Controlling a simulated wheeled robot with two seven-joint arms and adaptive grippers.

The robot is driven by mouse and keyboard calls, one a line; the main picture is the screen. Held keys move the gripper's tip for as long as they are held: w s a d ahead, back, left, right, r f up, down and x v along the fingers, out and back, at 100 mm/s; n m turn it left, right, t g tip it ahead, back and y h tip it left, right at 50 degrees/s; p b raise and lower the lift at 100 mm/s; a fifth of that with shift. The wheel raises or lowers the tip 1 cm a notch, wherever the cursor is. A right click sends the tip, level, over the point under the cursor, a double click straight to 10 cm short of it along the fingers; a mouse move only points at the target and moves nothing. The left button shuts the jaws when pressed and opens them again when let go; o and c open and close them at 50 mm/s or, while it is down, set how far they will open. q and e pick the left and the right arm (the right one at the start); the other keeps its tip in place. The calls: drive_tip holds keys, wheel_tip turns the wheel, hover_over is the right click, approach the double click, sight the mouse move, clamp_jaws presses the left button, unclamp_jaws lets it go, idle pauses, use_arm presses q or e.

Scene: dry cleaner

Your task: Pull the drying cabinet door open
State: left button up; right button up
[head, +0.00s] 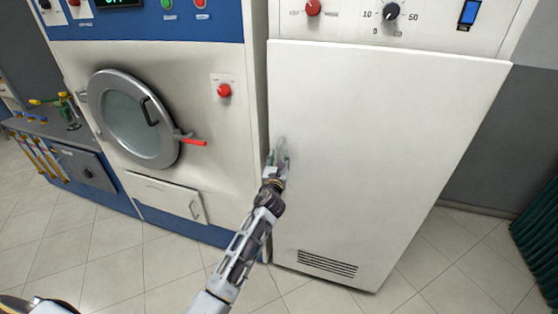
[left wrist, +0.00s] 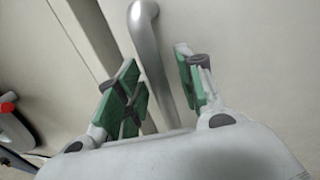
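The drying cabinet door (head: 385,160) is a tall white panel with a vent near its bottom; it looks shut. Its vertical grey bar handle (left wrist: 147,45) shows in the left wrist view. In the head view the handle is mostly hidden by my left gripper (head: 279,158), which is at the door's left edge. In the left wrist view the left gripper (left wrist: 160,75) is open, with a green-padded finger on each side of the bar and a gap visible. I cannot tell whether either finger touches the bar. My right gripper is not in view.
A cleaning machine with a round glass door (head: 130,118) and a red lever (head: 192,141) stands close on the left. A control panel with a dial (head: 391,12) is above the cabinet door. The tiled floor (head: 440,262) in front is clear. A green ribbed object (head: 540,235) stands at right.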

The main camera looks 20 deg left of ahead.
use_arm(q)
drive_tip(key=c, duration=0.7)
clamp_jaws()
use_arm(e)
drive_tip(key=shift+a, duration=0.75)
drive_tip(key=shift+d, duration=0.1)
